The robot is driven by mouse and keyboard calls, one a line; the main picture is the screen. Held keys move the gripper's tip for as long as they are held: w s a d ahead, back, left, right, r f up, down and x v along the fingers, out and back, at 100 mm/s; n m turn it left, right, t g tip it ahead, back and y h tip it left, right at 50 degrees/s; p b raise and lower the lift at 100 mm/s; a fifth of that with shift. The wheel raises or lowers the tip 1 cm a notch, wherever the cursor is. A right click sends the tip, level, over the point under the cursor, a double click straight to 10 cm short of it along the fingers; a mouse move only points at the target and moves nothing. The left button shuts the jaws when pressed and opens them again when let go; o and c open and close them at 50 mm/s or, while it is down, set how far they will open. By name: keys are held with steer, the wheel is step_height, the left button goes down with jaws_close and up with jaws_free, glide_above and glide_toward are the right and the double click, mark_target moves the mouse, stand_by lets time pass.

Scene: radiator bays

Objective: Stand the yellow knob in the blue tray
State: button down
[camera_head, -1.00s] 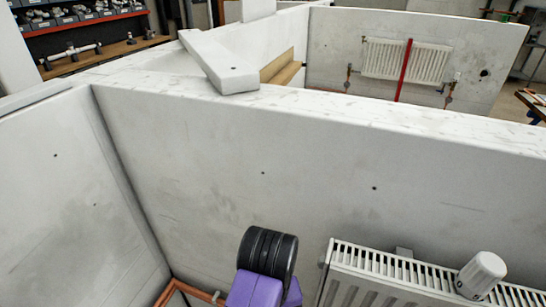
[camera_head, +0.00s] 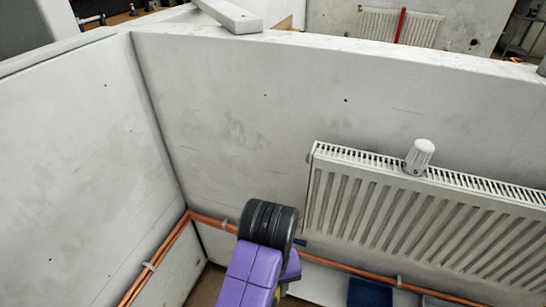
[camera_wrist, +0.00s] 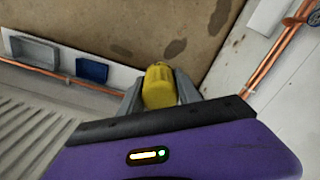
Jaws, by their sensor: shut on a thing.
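In the wrist view my gripper (camera_wrist: 159,92) is shut on the yellow knob (camera_wrist: 159,86), with one grey finger on each side of it. The knob is held in the air above the brown floor. The blue tray (camera_wrist: 92,70) lies to the left of the knob in the wrist view, on a white surface, apart from the knob. In the head view the blue tray (camera_head: 369,293) shows at the bottom edge, below the radiator and partly cut off. There my purple and black wrist hides the knob and the fingers.
A white radiator (camera_head: 420,220) hangs on the wall, with a white knob (camera_head: 418,157) standing on its top. Copper pipes (camera_head: 330,264) run low along the walls. A grey tray (camera_wrist: 35,53) lies beside the blue one. Bare floor (camera_wrist: 195,35) shows below my gripper.

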steer(key=shift+s, duration=0.4)
steer(key=w+d+f+m+b, duration=0.1)
steer(key=w+d+f+b, duration=0.1)
steer(key=w+d+f, duration=0.4)
steer(key=s+d+f+b, duration=0.1)
steer(key=d+f, duration=0.3)
steer(key=d, duration=0.3)
steer(key=s+d+f+m, duration=0.1)
steer(key=s+d+f, duration=0.1)
steer(key=d+f, duration=0.2)
steer(key=d, duration=0.3)
steer(key=shift+s+d+m+b, duration=0.3)
steer(key=shift+b, duration=0.05)
steer(key=shift+d, duration=0.1)
